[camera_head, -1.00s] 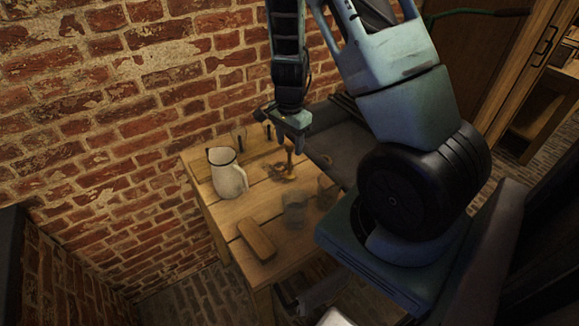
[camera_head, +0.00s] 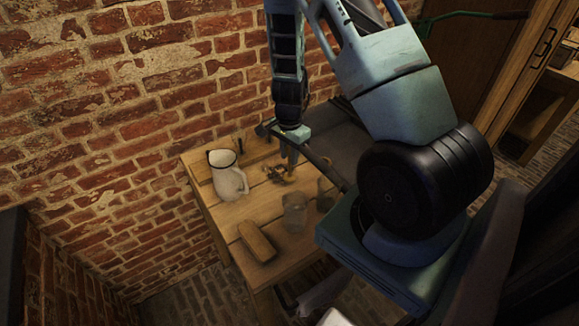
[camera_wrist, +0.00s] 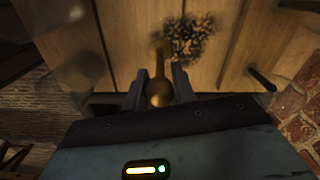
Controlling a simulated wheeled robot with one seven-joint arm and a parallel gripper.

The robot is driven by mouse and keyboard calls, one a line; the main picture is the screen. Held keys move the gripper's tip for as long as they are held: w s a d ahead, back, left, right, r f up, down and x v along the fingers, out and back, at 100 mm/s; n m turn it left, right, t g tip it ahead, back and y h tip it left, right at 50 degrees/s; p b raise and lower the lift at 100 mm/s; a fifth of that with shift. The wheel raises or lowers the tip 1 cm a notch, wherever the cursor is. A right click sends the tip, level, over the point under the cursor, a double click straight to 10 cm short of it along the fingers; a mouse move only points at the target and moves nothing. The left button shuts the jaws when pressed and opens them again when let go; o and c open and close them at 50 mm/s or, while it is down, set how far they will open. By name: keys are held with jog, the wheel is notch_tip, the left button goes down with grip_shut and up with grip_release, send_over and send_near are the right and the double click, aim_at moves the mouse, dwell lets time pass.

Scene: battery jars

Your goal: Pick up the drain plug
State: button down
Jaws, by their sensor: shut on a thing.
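A brass-coloured piece, seemingly the drain plug (camera_wrist: 159,92), shows in the wrist view with a rounded near end and a narrow stem reaching to a wider far end. My gripper (camera_wrist: 159,80) is shut on it, one dark finger on each side. In the head view my gripper (camera_head: 292,158) is over the wooden table, close to a dark openwork trivet (camera_head: 279,174). The trivet also shows just beyond the plug in the wrist view (camera_wrist: 190,40). The plug is hard to make out in the head view, and I cannot tell whether it touches anything below.
A white pitcher (camera_head: 228,176) stands left of my gripper. A clear glass jar (camera_head: 295,213) and another jar (camera_head: 326,194) stand to the front and right. A wooden block (camera_head: 257,241) lies at the table's (camera_head: 222,213) front left. A brick wall (camera_head: 130,120) is behind.

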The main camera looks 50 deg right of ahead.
notch_tip(320, 180, up, 10)
jog(key=shift+r, duration=0.1)
dwell(0.4)
dwell(0.5)
